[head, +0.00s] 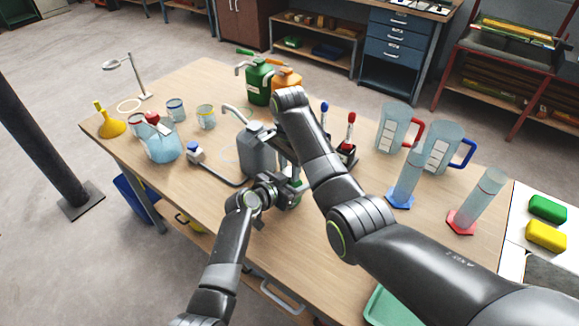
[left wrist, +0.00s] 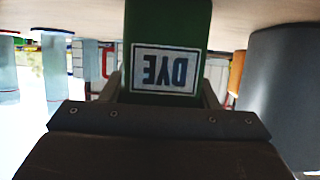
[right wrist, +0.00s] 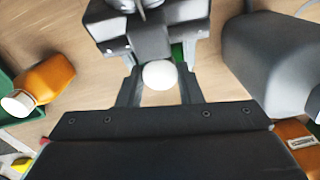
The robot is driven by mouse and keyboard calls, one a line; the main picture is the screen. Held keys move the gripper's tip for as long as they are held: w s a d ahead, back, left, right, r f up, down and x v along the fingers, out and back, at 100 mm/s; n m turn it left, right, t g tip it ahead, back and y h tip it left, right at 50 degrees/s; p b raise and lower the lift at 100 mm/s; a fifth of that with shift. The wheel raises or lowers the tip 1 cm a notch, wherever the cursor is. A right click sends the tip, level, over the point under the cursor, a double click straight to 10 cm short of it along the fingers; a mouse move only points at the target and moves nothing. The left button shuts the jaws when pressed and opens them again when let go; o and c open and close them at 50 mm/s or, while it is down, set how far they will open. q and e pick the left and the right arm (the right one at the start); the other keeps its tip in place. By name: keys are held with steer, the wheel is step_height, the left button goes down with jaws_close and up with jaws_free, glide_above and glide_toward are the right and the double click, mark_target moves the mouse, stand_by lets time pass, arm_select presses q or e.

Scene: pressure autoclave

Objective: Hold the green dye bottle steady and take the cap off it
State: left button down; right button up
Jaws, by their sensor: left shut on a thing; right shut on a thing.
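The green dye bottle (left wrist: 168,25) stands in my left gripper (left wrist: 160,92), whose fingers close on both sides of its white "DYE" label. In the head view only bits of its green body (head: 298,187) show beside my left gripper. The white cap (right wrist: 159,75) is between the fingertips of my right gripper (right wrist: 160,88), which is shut on it from above. Green of the bottle shows just behind the cap. Whether the cap still sits on the neck cannot be told. In the head view my right forearm and wrist hide the cap.
A grey canister (head: 256,150) stands close by the grippers. Green (head: 258,82) and orange (head: 287,78) canisters stand behind. An orange bottle (right wrist: 50,77) is near my right gripper.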

steer(key=n, duration=0.4)
steer(key=shift+n, duration=0.4)
steer(key=o, duration=1.1)
steer(key=shift+c, duration=0.2)
